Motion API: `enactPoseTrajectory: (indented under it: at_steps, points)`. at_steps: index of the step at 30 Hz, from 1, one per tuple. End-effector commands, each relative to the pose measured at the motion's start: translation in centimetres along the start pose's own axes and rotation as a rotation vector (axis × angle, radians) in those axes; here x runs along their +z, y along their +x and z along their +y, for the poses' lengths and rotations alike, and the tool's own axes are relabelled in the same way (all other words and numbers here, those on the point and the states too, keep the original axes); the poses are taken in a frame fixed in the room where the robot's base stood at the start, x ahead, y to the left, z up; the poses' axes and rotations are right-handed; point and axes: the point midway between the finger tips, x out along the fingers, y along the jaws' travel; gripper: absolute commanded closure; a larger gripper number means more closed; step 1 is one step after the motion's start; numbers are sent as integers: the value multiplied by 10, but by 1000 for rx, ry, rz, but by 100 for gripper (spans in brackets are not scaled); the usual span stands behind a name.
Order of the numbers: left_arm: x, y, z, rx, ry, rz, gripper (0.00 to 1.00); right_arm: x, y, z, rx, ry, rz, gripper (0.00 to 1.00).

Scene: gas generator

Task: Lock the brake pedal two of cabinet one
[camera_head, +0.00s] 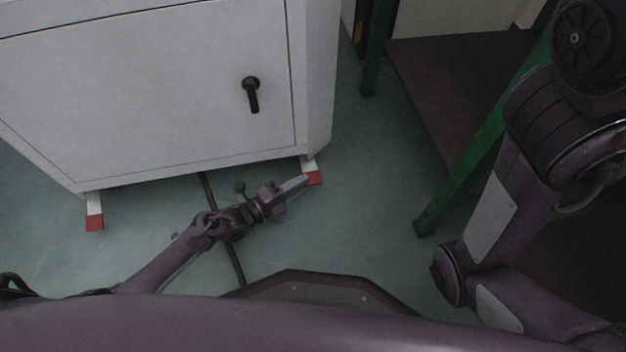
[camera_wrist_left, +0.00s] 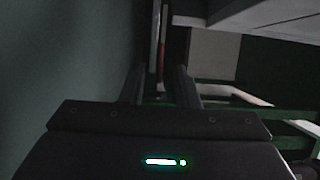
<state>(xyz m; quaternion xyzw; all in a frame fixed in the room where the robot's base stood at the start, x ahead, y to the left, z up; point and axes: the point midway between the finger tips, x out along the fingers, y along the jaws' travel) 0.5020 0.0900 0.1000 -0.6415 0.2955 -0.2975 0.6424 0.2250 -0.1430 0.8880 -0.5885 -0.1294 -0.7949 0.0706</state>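The white cabinet (camera_head: 150,90) stands at the upper left in the head view, with a black handle (camera_head: 251,93) on its door. Two red-tipped pedals stick out at its foot: a left one (camera_head: 94,222) and a right one (camera_head: 315,178). My left gripper (camera_head: 301,183) is low over the floor beside the right pedal. In the left wrist view its two fingers (camera_wrist_left: 160,88) are apart, with a narrow red and white strip (camera_wrist_left: 161,50) beyond the gap. I cannot tell whether the fingers touch the pedal. My right gripper is out of view.
A green-framed table (camera_head: 455,180) with a dark panel stands right of the cabinet. A dark cable or rod (camera_head: 236,262) lies on the floor below the cabinet. The green floor (camera_head: 370,190) between cabinet and table is clear. The cabinet's underside (camera_wrist_left: 270,15) shows overhead in the wrist view.

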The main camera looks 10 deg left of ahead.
Motion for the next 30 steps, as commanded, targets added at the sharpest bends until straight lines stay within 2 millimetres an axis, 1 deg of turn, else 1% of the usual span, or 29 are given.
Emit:
enactPoseTrajectory:
  at_steps: [1, 3, 7, 12, 18, 19, 20, 25, 30]
  points:
    - [0, 10, 4, -4, 0, -1, 72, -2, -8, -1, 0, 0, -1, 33]
    - [0, 20, 3, -3, 0, -1, 72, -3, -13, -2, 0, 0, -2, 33]
    - [0, 35, 3, -2, -1, -1, 72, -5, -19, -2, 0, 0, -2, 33]
    - [0, 43, 1, 1, -1, -1, 72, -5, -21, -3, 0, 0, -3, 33]
    - [0, 44, 1, 1, -2, -1, 72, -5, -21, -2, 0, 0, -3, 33]
    - [0, 44, 1, 1, -2, -1, 73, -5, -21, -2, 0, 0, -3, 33]
    - [0, 44, 1, 1, -2, -1, 77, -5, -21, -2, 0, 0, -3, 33]
    - [0, 43, 0, 0, -2, -1, 99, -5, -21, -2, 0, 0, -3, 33]
    - [1, 44, -1, -2, -1, -1, 100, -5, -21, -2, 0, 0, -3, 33]
